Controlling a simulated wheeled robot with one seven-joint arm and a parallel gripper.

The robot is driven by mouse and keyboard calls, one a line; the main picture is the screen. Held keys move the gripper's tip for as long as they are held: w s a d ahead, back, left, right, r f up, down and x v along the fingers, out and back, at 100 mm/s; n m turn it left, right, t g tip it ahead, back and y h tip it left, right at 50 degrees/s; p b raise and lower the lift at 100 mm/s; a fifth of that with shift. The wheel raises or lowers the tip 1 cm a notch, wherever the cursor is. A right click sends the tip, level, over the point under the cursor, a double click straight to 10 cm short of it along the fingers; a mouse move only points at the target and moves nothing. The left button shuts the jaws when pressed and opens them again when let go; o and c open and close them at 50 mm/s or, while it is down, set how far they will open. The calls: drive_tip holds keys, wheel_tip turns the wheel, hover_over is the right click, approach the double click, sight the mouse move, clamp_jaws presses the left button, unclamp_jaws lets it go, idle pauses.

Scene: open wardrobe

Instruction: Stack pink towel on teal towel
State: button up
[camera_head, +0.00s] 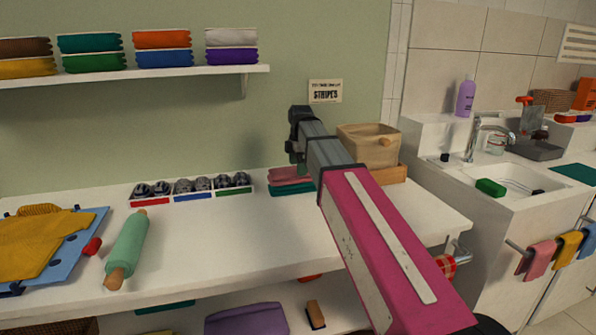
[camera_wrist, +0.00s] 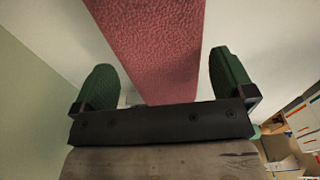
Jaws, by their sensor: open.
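The pink towel (camera_head: 286,174) lies folded on top of the folded teal towel (camera_head: 292,189) on the white counter, at the back near the wall. My arm hides the right end of both towels. My gripper (camera_head: 294,152) is just above the pink towel, pointing down. In the wrist view, my gripper (camera_wrist: 165,75) is open, with one green finger on each side of the pink towel (camera_wrist: 155,45). Both fingers look apart from the towel. The teal towel does not show clearly in the wrist view.
A divided tray (camera_head: 190,188) with dark rolled items sits left of the towels. A beige bin (camera_head: 368,145) stands close on the right. A green rolling pin (camera_head: 128,245) and yellow cloth (camera_head: 35,245) lie at left. A shelf (camera_head: 130,75) of folded towels hangs above.

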drive_tip(key=shift+r, duration=2.7)
